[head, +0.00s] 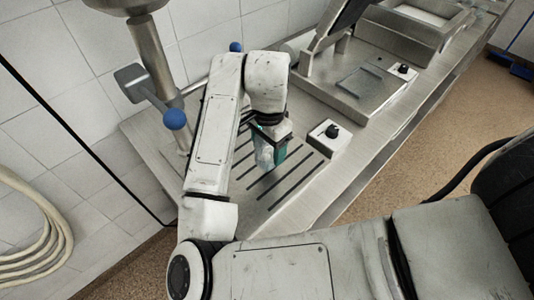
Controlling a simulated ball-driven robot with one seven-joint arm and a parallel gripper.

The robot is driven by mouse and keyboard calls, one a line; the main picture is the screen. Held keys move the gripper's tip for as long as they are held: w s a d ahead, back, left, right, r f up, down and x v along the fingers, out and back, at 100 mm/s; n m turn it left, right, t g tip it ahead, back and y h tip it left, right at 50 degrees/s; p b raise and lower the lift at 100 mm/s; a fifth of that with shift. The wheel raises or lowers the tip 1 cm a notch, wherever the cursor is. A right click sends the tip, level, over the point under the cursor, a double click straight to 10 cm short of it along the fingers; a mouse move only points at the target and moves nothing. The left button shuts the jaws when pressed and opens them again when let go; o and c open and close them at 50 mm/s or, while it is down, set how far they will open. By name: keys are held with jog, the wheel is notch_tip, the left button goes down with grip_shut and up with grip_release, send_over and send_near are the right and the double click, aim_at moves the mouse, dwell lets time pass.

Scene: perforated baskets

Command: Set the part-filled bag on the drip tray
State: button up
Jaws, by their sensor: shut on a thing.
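My gripper (271,132) points down in the head view and is shut on the part-filled bag (266,154). The bag looks pale and translucent, with a teal-green part at its right side. It hangs over the drip tray (284,178), a metal surface with several dark parallel slots. I cannot tell whether the bag's lower end touches the tray. My arm hides the left part of the tray, and the gripper covers the bag's top.
A small box with a black knob (330,133) sits right of the tray. Farther back stands a machine with a flat metal plate (363,83). The tray's front right is clear.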

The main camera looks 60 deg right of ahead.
aim_at(267, 155)
jog(key=f, duration=0.2)
jog(key=f+p, duration=0.1)
jog(key=shift+w+d+f, duration=0.1)
jog(key=shift+w+d, duration=0.15)
jog(key=shift+w, duration=0.1)
jog(key=shift+f, duration=0.45)
jog(key=shift+f, duration=0.1)
jog(key=o, duration=1.1)
